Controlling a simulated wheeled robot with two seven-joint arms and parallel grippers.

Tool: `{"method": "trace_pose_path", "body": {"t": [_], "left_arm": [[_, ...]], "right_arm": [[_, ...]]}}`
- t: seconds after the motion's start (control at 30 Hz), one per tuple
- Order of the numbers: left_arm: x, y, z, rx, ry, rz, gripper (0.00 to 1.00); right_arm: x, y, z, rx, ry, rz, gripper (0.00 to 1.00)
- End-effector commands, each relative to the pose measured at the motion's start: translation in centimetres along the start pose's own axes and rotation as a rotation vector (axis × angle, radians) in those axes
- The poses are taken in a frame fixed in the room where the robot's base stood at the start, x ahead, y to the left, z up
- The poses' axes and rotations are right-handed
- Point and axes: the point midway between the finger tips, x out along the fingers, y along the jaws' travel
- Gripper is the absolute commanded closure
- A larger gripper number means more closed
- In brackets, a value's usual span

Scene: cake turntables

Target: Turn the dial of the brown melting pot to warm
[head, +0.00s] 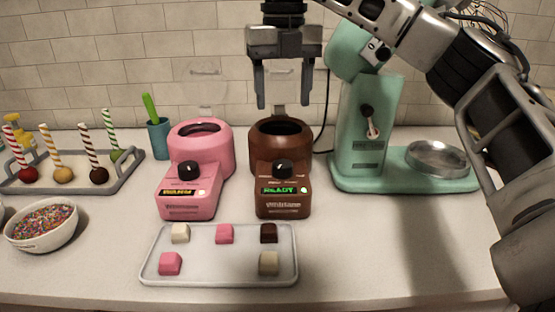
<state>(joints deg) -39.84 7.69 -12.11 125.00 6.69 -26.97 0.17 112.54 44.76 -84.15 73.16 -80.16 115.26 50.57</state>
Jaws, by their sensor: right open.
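The brown melting pot (281,135) stands at the middle of the counter. Its black dial (283,170) is on the sloped front panel, above a display (285,190) with green lettering that reads READY. My right gripper (282,104) is open and empty, fingers pointing down, above and apart from the brown pot. Its arm comes in from the upper right. The pink melting pot (202,150) stands to the left with its own black dial (189,170) and a yellow-lit display. My left gripper is not in view.
A tray (220,276) with several white, pink and brown pieces lies in front of the pots. A mint stand mixer (365,130) is right. A blue cup (159,140), a cake-pop tray (70,184) and a sprinkle bowl (42,228) are left.

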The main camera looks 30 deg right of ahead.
Motion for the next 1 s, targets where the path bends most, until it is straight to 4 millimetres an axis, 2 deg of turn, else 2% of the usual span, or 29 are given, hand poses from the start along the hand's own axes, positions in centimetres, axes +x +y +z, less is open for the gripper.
{"method": "trace_pose_path", "body": {"t": [0.03, 0.2, 0.5, 0.7, 1.0], "left_arm": [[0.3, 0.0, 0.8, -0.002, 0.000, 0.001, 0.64], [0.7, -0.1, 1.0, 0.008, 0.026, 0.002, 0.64], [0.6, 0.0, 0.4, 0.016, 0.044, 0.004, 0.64], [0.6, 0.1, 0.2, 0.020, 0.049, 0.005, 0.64], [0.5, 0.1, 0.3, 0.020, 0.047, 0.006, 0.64]], "right_arm": [[1.9, 0.0, 0.0, -0.001, 0.004, 0.000, 0.41], [5.7, 0.0, 0.0, -0.002, 0.004, 0.000, 0.41], [10.8, 0.0, -0.1, -0.002, 0.001, 0.000, 0.41], [12.6, 0.0, 0.0, -0.001, 0.000, 0.001, 0.41], [12.9, 0.1, 0.0, -0.001, 0.000, 0.002, 0.41]]}}
